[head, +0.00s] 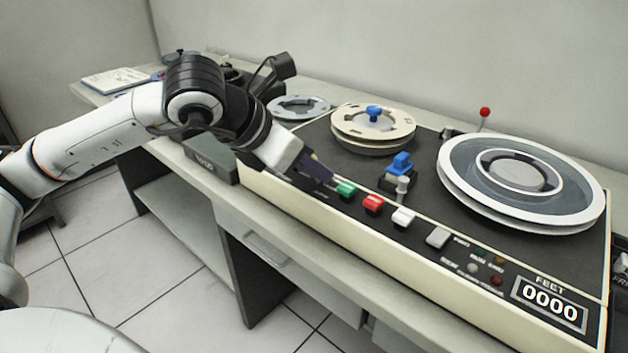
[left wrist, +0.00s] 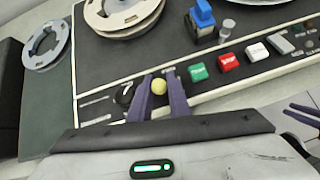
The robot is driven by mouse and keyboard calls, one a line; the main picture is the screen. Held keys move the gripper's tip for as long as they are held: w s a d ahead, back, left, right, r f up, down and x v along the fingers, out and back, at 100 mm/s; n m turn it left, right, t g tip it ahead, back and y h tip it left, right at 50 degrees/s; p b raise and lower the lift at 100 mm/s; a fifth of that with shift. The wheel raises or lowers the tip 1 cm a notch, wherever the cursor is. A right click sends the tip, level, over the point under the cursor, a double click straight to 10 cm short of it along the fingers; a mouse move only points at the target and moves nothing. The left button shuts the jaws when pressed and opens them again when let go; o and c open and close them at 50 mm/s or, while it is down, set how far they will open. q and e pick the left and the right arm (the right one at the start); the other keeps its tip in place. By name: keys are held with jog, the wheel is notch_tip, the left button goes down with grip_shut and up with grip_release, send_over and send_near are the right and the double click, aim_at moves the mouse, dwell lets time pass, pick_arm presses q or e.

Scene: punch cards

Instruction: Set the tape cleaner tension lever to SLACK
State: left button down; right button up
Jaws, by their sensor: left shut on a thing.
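The tape machine (head: 330,150) has a dark top and a cream front edge. My left gripper (head: 318,172) is low over its front-left control strip, left of the green button. In the left wrist view, a small yellow ball knob (left wrist: 159,86) sits between the purple fingertips of that gripper (left wrist: 160,84), which are shut on it. It appears to be the lever's knob; its stem is hidden. In the head view the fingers hide the knob. The lever's markings are too small to read. Purple fingers of my right gripper (left wrist: 304,114) show at the right edge.
A black round knob (left wrist: 124,94) is just left of the fingers. Green (head: 345,189), red (head: 373,203) and white (head: 403,217) buttons run to the right. A blue-topped part (head: 401,163) and two reels stand behind. A red-tipped lever (head: 485,112) is at the back.

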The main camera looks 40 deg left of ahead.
jog(key=shift+w+d+r, duration=0.1)
jog(key=shift+r, duration=0.1)
pick_arm(q)
jog(key=c, duration=1.8)
grip_release()
jog(key=shift+c, duration=0.2)
jog(key=b+v, duration=0.1)
jog(key=v, duration=0.9)
jog(key=shift+s+r, duration=0.15)
jog(key=shift+s, duration=0.05)
pick_arm(e)
jog(key=shift+w+a+f, duration=0.15)
jog(key=shift+w+a, duration=0.05)
jog(key=shift+w, duration=0.05)
jog(key=shift+s+f, duration=0.15)
